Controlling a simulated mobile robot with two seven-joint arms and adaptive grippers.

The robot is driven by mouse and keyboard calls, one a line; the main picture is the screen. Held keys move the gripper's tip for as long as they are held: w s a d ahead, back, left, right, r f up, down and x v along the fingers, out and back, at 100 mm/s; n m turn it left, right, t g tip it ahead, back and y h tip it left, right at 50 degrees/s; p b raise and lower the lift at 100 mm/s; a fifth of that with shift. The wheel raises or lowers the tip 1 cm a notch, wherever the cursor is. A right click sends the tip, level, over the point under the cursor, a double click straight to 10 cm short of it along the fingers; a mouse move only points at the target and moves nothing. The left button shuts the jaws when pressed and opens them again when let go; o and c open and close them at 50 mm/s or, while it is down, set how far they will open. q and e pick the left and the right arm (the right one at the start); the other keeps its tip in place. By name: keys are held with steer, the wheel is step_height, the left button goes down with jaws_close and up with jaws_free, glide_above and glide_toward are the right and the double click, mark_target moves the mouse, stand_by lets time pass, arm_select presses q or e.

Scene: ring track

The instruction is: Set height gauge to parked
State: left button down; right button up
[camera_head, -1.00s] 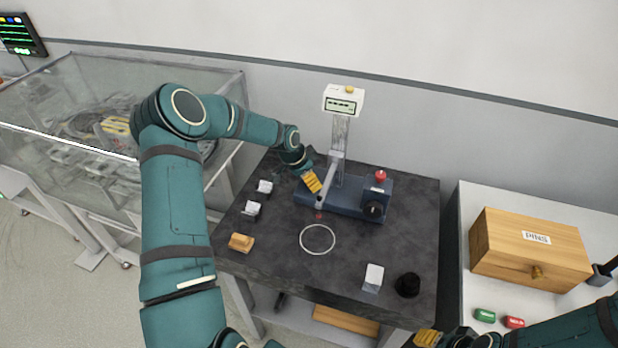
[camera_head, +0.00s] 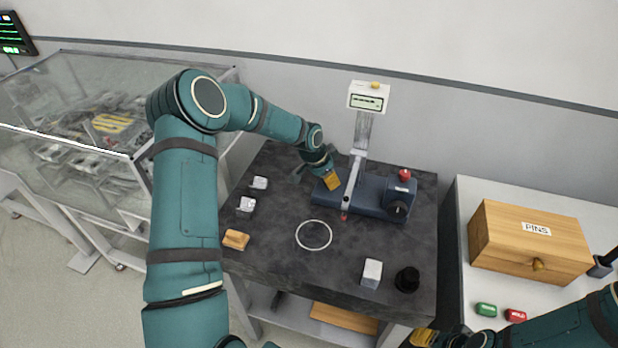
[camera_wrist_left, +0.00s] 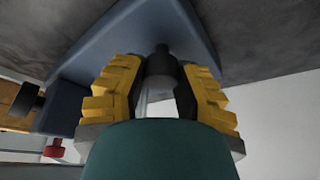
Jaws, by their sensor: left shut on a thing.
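The height gauge (camera_head: 368,198) has a blue base, an upright column, a white display head (camera_head: 368,97), a grey arm with a red tip (camera_head: 344,216), a red knob and a dark dial at its right end. It stands upright at the back of the dark stone plate (camera_head: 280,275). My left gripper (camera_head: 332,183) is at the left end of the base. In the left wrist view its yellow fingers close around a dark post (camera_wrist_left: 160,66) on the blue base. My right gripper (camera_head: 424,338) is at the bottom edge, partly cut off; its jaws are unclear.
A white ring outline (camera_head: 296,235) marks the plate in front of the gauge. Light blocks (camera_head: 246,204), a wooden block (camera_head: 236,240), a white block (camera_head: 372,273) and a black cylinder (camera_head: 407,280) stand on the plate. A wooden PINS box (camera_head: 505,250) is at right.

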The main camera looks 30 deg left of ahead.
mark_target(355, 190)
arm_select(q)
steer(key=d+b, duration=0.1)
steer(key=d, duration=0.2)
steer(key=w+d, duration=0.1)
steer(key=d, duration=0.2)
steer(key=shift+w+d+f+b, duration=0.15)
steer(key=shift+w+d+b, duration=0.05)
steer(key=shift+d+b, duration=0.2)
steer(key=shift+d, duration=0.15)
steer(key=c, duration=1)
jaws_free()
steer(key=shift+c, duration=0.2)
steer(key=o, duration=0.4)
steer(key=shift+w+d, duration=0.1)
